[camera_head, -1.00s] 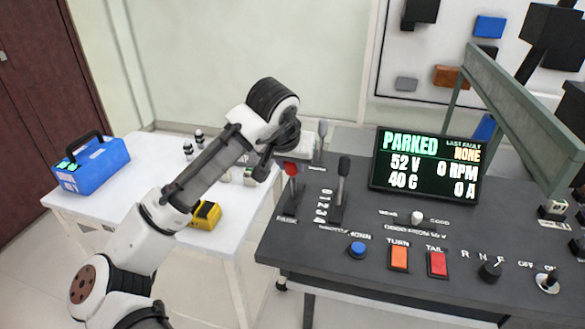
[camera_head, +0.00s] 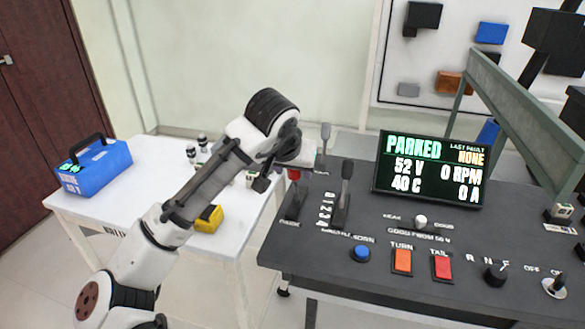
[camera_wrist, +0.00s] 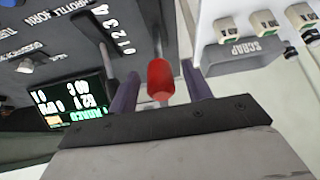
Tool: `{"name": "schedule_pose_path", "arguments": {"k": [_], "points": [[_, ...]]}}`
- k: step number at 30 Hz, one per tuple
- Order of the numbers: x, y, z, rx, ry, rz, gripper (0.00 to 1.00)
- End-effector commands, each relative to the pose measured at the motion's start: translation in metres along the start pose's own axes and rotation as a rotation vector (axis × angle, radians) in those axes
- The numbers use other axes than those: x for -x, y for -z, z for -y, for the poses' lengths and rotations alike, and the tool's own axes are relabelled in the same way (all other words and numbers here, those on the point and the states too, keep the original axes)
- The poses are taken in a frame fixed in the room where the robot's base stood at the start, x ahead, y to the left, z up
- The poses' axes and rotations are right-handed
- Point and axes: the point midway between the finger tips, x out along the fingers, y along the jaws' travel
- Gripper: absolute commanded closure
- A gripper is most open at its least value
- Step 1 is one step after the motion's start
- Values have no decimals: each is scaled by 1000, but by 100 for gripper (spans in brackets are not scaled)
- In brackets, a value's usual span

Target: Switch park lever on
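A lever with a red knob (camera_head: 294,174) stands at the left edge of the dark control panel (camera_head: 330,262); the label at its base is too small to read. The red knob also shows in the wrist view (camera_wrist: 160,80). My gripper (camera_wrist: 159,72) is open, its two purple fingers on either side of the red knob, with visible gaps to it. In the head view my wrist hangs just above and left of this knob and hides the fingers. The display (camera_head: 430,168) reads PARKED, 52 V, 0 RPM.
A black-knobbed lever (camera_head: 346,172) with a number scale stands close right of the red one. A grey-knobbed lever (camera_head: 325,131) stands behind. A white table (camera_head: 85,207) at left holds a blue case (camera_head: 92,166) and a yellow object (camera_head: 209,219). In the wrist view, a SCRAP-labelled bin (camera_wrist: 243,52) is nearby.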

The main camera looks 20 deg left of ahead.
Motion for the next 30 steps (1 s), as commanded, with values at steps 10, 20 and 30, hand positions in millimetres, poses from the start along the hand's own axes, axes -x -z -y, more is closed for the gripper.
{"name": "schedule_pose_path", "arguments": {"k": [10,20,30], "points": [[20,1,0,0,-1,-3,51],[95,1,0,-1,1,-3,51],[136,0,0,1,0,-1,51]]}}
